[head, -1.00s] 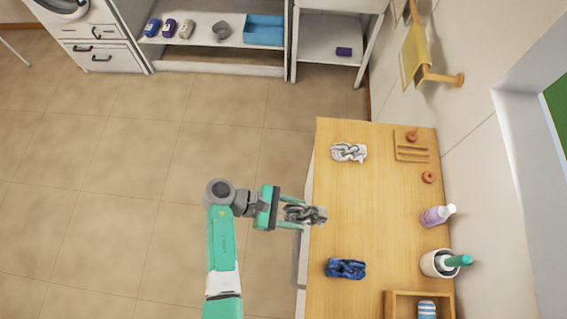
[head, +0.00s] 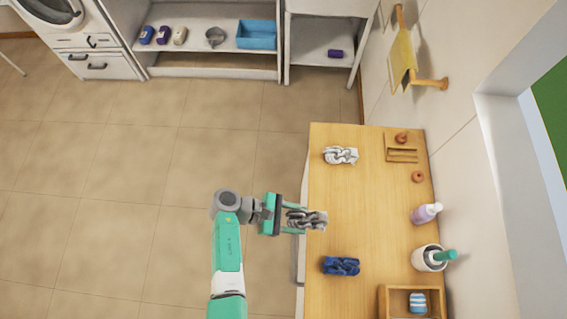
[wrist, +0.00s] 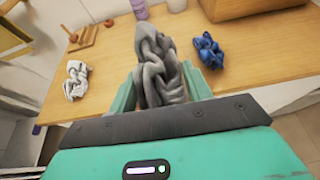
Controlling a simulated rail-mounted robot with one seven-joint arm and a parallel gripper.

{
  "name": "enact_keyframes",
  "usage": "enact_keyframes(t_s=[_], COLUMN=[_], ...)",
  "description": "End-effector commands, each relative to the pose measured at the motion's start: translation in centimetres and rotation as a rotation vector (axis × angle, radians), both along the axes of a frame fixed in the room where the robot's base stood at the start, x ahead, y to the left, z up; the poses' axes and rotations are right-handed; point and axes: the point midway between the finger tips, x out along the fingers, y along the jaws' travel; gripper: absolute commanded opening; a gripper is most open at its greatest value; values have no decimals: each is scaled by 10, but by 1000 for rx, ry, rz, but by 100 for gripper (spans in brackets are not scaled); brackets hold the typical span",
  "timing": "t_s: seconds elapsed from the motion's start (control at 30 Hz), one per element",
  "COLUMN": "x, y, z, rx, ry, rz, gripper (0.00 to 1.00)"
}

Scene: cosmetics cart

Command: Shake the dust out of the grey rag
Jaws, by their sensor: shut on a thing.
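The grey rag (head: 308,220) is a crumpled, twisted bundle at the left edge of the wooden counter. My gripper (head: 289,219) is shut on it, with the green fingers on either side. In the wrist view the grey rag (wrist: 157,72) stands up between the two fingers (wrist: 163,92), its folds rising beyond them. Whether the rag touches the counter cannot be told. No dust is visible.
On the wooden counter (head: 365,205) lie a white rag (head: 341,155) and a blue rag (head: 341,265). A lilac bottle (head: 425,214), a white pot (head: 428,258) and a wooden box (head: 386,291) stand along the right side. Open floor (head: 110,200) lies left.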

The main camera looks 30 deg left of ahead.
Motion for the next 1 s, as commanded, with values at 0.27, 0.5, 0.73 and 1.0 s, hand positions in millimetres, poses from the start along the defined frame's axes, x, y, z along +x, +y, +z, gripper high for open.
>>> enact_keyframes(t_s=[0.27,0.5,0.73,1.0], x=[2,0,-1,1], y=[40,70,20,8], z=[-9,-3,8,-5], rx=[1,0,-2,0], ry=[-4,0,4,-2], rz=[9,1,-3,6], gripper=[28,28,28,28])
